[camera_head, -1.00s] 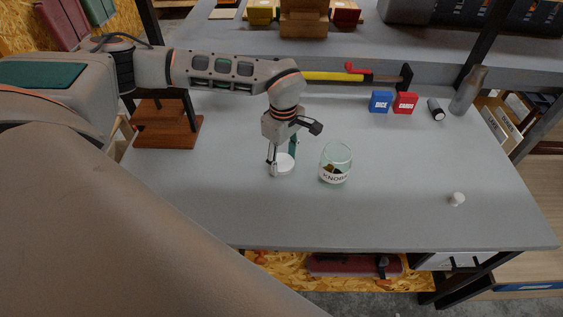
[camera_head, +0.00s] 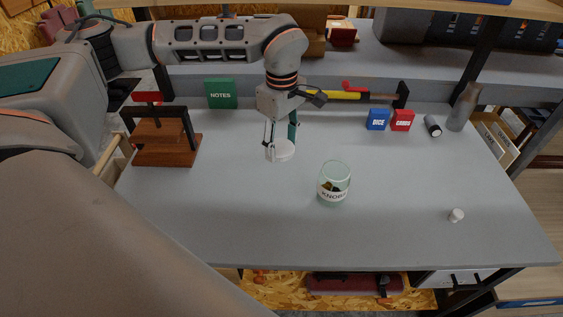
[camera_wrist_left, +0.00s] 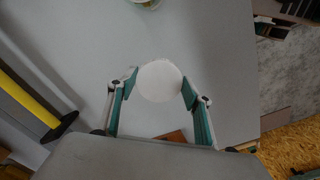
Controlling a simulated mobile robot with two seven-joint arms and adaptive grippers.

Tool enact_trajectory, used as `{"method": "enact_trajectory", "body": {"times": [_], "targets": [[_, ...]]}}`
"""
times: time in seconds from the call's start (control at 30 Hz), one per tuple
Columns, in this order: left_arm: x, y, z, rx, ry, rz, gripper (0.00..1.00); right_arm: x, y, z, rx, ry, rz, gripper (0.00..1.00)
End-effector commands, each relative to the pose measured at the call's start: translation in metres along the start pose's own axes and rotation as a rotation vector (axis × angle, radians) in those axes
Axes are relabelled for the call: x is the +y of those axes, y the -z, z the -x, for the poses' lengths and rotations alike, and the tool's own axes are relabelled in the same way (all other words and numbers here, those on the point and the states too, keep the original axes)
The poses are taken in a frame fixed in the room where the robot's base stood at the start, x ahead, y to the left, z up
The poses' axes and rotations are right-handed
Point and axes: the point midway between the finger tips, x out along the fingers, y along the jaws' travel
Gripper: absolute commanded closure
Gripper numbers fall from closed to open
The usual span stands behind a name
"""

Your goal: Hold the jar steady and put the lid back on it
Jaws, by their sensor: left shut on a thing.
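The glass jar (camera_head: 333,182) stands upright and open on the grey bench, with a label reading KNOBS and small dark and yellow things inside. Part of it shows at the top edge of the left wrist view (camera_wrist_left: 146,3). My left gripper (camera_head: 280,148) is shut on the round white lid (camera_head: 281,153) and holds it above the bench, to the left of the jar and apart from it. In the left wrist view the lid (camera_wrist_left: 159,81) sits between the two fingertips. My right gripper is not in view.
A small white knob (camera_head: 456,215) lies at the right front. Blue (camera_head: 377,119) and red (camera_head: 402,120) boxes, a dark cylinder (camera_head: 432,126) and a grey bottle (camera_head: 463,107) stand at the back right. A wooden stand (camera_head: 166,145) is at the left. Bench around the jar is clear.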

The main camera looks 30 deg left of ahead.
Motion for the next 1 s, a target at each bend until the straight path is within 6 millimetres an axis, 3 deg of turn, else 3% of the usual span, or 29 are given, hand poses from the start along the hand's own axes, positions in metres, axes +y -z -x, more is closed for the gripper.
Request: {"method": "enact_trajectory", "body": {"times": [0.1,0.33,0.57,1.0], "targets": [[0.001,0.0,0.03,0.001,-0.004,0.0,0.61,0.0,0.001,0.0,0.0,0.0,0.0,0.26],[0.001,0.0,0.062,0.001,-0.001,0.0,0.61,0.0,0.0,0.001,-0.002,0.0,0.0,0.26],[0.0,0.0,0.071,0.0,0.002,0.0,0.61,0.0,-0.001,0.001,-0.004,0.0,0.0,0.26],[-0.001,-0.003,0.067,0.002,0.002,-0.052,0.61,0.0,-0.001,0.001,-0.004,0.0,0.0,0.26]]}}
